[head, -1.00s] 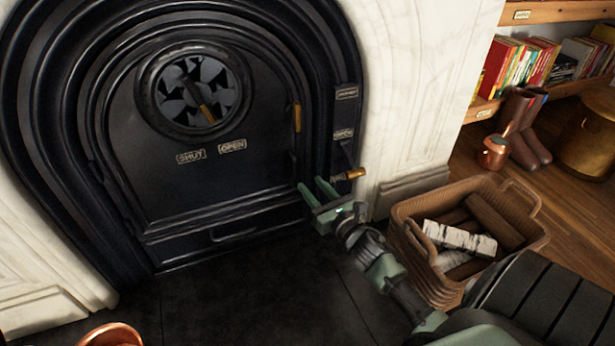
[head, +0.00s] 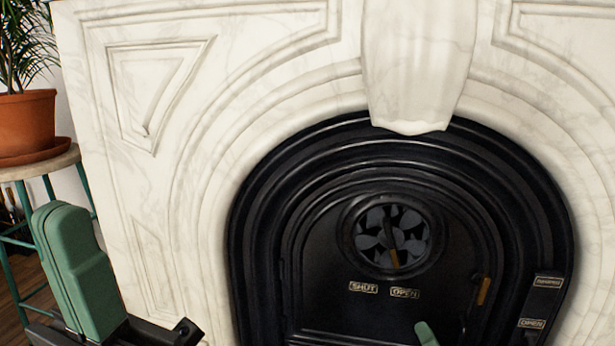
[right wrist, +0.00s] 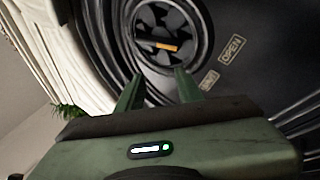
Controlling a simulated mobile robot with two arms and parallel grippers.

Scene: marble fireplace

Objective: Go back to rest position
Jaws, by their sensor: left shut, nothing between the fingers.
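My left gripper (head: 75,265) stands upright at the lower left of the head view, in front of the white marble surround. Its green fingers are together and hold nothing. A green fingertip of my right gripper (head: 427,335) shows at the bottom edge, in front of the fireplace door (head: 330,320). In the right wrist view, the two fingers of my right gripper (right wrist: 158,90) are apart with nothing between them. They point toward the door's round vent (right wrist: 170,40). The black door appears closed.
The marble surround (head: 200,120) rises close behind my left gripper. A potted plant (head: 27,125) stands on a stool (head: 40,165) at the far left. The vent also shows in the head view (head: 392,235), above the SHUT and OPEN labels.

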